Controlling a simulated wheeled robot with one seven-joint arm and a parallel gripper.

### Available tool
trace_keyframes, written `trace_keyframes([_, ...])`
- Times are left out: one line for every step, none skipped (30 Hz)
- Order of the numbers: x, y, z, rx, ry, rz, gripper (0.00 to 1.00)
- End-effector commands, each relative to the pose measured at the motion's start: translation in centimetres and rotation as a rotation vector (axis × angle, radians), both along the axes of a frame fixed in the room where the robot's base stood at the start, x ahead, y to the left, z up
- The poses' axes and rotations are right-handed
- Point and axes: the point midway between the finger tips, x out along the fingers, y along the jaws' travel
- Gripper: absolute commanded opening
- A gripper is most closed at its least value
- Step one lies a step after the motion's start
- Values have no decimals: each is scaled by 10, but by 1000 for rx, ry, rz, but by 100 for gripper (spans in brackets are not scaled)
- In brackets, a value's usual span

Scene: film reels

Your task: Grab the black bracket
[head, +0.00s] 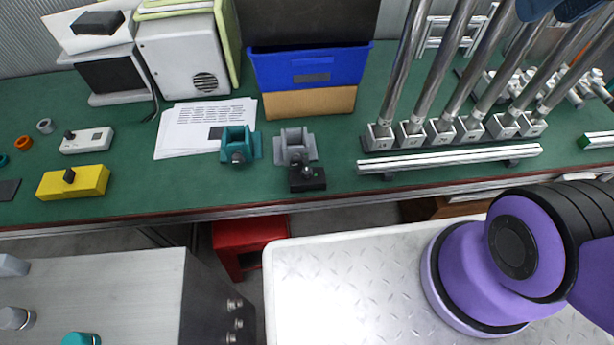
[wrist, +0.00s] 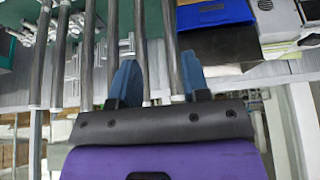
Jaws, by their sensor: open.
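A small black bracket-like piece with a round knob (head: 307,180) lies at the front edge of the green bench, just in front of a grey bracket (head: 296,147). A teal bracket (head: 238,145) stands to the left of the grey one. My gripper (wrist: 159,60) shows in the wrist view with its two blue fingers apart and nothing held between them. Metal posts show beyond the fingers. Blue parts at the top right of the head view look like my gripper, well to the right of the black piece. I cannot make out the black piece in the wrist view.
Tall metal posts (head: 450,75) stand in a row at the right, behind a long aluminium rail (head: 450,159). A blue bin (head: 312,70) on a cardboard box is behind the brackets. Papers (head: 200,125) and a yellow box (head: 73,182) lie left. A red stool (head: 248,235) is below.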

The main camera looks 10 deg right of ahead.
Motion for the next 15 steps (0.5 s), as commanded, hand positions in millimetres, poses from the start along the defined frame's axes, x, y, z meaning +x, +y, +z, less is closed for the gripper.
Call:
trace_keyframes([0,0,0,0,0,0,43])
trace_keyframes([0,0,0,0,0,0,43])
trace_keyframes([0,0,0,0,0,0,43])
trace_keyframes([0,0,0,0,0,0,43])
trace_keyframes([0,0,0,0,0,0,43])
trace_keyframes([0,0,0,0,0,0,45])
trace_keyframes([0,0,0,0,0,0,52])
trace_keyframes([1,0,0,0,1,0,59])
trace_keyframes([2,1,-1,0,3,1,61])
trace_keyframes([4,1,-1,1,6,3,61])
trace_keyframes([7,2,-2,1,10,4,61])
trace_keyframes([11,4,-4,2,17,7,61])
trace_keyframes([16,5,-6,4,24,9,61])
trace_keyframes([21,7,-8,5,29,11,61])
trace_keyframes([29,10,-11,7,40,15,61])
